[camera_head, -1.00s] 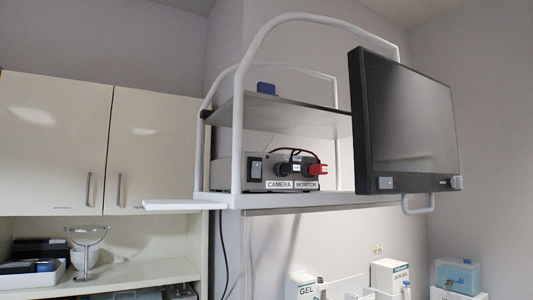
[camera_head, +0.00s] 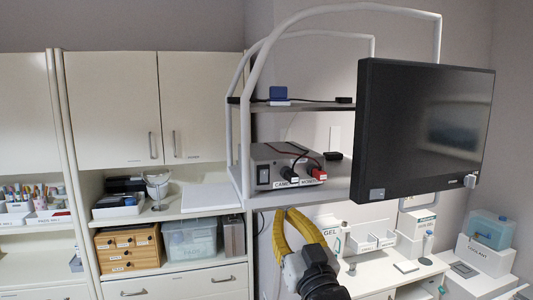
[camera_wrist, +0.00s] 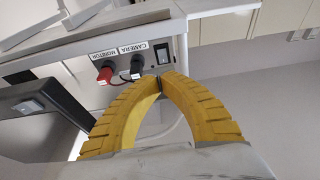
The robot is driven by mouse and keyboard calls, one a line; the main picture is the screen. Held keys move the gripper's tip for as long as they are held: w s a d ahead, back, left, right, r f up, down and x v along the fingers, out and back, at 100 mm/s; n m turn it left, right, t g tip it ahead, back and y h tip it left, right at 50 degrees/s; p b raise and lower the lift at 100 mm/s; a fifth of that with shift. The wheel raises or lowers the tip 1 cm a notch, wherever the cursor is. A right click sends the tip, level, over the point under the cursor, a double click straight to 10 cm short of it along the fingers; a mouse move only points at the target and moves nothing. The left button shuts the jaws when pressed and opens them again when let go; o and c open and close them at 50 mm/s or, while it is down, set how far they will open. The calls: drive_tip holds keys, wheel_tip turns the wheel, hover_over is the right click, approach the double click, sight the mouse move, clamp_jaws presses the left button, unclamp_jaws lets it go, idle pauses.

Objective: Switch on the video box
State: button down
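The video box (camera_head: 287,155) is a grey metal box on the lower shelf of a white-framed rack. Its front has a dark rocker switch (camera_head: 264,175) at the left and CAMERA and MONITOR labels. A black and a red plug sit in it. In the wrist view the box is upside down, with the switch (camera_wrist: 163,53) right of the CAMERA label. My gripper (camera_head: 283,211) is below the shelf in the head view. In the wrist view its yellow fingers (camera_wrist: 160,82) meet at the tips, empty, just below the switch in the picture. Contact with the box is not visible. The switch position cannot be told.
A black monitor (camera_head: 425,125) hangs right of the box; its screen is dark. The upper shelf (camera_head: 312,104) is above the box. Cabinets (camera_head: 120,110) stand at the left. A counter with gel and boxes lies below right.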

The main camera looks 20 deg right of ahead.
sight(266, 166)
drive_tip(key=shift+s+r, duration=0.15)
drive_tip(key=shift+r, duration=0.6)
drive_tip(key=p+x, duration=0.2)
drive_tip(key=x, duration=1.2)
drive_tip(key=shift+r+p, duration=0.1)
drive_tip(key=shift+p, duration=0.2)
